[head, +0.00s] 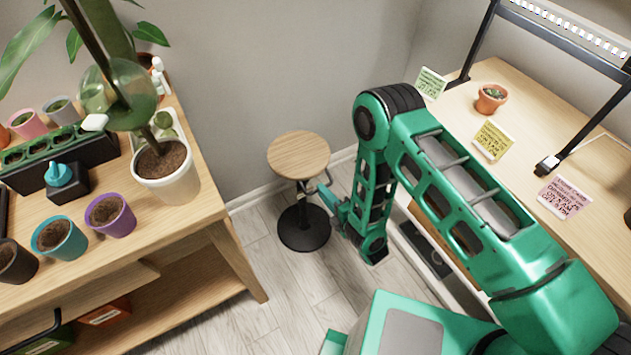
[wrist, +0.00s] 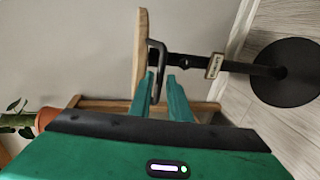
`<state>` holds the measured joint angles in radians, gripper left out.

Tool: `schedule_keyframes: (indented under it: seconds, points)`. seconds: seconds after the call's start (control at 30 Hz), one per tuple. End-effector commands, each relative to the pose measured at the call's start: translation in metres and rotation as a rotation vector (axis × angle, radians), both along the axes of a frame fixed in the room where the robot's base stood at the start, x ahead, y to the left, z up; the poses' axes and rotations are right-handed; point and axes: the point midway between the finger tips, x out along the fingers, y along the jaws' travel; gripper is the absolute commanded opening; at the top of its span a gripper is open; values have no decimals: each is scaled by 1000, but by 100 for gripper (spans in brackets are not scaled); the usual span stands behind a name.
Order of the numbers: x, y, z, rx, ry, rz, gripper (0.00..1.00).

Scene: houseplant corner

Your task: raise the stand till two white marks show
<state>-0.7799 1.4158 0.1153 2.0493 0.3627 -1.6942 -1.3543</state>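The stand has a round wooden top (head: 299,152), a thin dark post and a round black base (head: 303,238) on the floor. In the wrist view it lies sideways, with the top (wrist: 140,50) at left, the dark post (wrist: 195,63) running right and the base (wrist: 288,72) at right. A black loop handle (wrist: 161,62) sits just under the top. A small pale label (wrist: 214,66) is on the post. I cannot make out white marks on the post. My gripper (wrist: 161,76) is open, its teal fingers on either side of the handle, with gaps visible.
A wooden plant bench (head: 215,190) with pots, including a white pot (head: 175,185), stands left of the stand. A desk (head: 520,110) with a small terracotta pot (head: 491,98) and notes is at right. Bare floor (head: 270,285) lies between.

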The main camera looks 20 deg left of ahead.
Motion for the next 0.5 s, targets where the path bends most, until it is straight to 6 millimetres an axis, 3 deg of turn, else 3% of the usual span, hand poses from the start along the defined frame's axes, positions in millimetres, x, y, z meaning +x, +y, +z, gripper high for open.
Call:
schedule_keyframes:
  seconds: [0.23,0.5]
  points:
    - [28,31,-8,2,-1,-2,17]
    - [44,47,-13,1,1,-4,17]
